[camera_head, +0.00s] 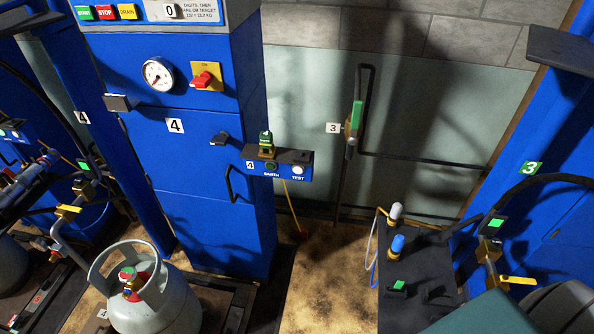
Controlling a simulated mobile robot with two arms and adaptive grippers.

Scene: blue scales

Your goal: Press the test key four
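The blue key box marked 4 (254,172) sticks out from the right side of the blue cabinet marked 4. The white round test key (298,170) is on its front, above the word TEST. A dark green round button (271,165) sits to its left above the word EARTH. A brass and green fitting (266,145) stands on the box. Nothing covers the test key. Neither of my grippers is in view.
The blue cabinet (180,160) carries a gauge (158,74) and a red switch (205,78). A grey gas cylinder (160,300) stands below it. A yellow cable (291,208) hangs under the box. A dark stand (415,260) with white and blue-topped fittings is at right.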

